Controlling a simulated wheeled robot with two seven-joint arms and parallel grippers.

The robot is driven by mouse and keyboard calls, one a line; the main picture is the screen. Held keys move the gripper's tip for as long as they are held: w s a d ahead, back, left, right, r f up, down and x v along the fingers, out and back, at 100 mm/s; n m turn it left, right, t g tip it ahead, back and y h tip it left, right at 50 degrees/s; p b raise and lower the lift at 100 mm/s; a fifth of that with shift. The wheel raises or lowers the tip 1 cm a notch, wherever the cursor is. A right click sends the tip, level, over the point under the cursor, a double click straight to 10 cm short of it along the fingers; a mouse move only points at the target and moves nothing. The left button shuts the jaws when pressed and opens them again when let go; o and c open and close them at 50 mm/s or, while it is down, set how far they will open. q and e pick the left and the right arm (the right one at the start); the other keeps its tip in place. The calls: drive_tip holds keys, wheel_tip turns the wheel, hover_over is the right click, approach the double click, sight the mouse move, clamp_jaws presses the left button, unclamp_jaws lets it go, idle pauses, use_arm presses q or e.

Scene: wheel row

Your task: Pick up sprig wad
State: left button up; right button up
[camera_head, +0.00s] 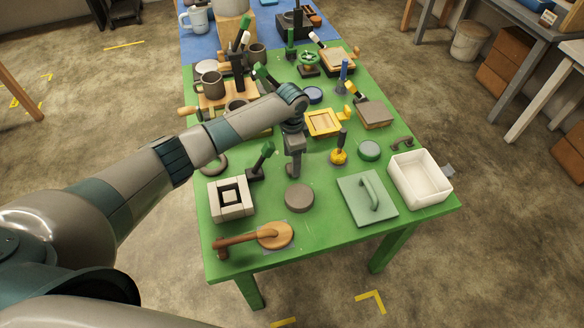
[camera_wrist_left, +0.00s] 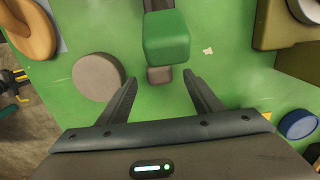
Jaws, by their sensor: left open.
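No thing is clearly recognisable as the sprig wad. A small brown block (camera_wrist_left: 159,75) lies on the green table between and beyond the fingers of my left gripper (camera_wrist_left: 163,88) in the wrist view. It is partly covered by the green tip of a lever (camera_wrist_left: 166,38). In the head view my left gripper (camera_head: 294,173) points down over the table, just right of the black lever with the green grip (camera_head: 266,150). The fingers are apart with nothing held between them. The small block is not distinguishable in the head view. My right gripper is not in view.
A brown disc (camera_head: 299,197) lies just in front of the gripper. A white square frame (camera_head: 231,199) stands to the left, a yellow frame (camera_head: 323,123) behind. A wooden paddle (camera_head: 275,236), a green handled plate (camera_head: 367,197) and a white bin (camera_head: 419,179) are nearer the table's front and right edges.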

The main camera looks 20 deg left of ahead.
use_arm(q)
drive_tip(key=shift+f+p, duration=0.3)
drive_tip(key=shift+f, duration=1.25)
drive_tip(key=c, duration=1.2)
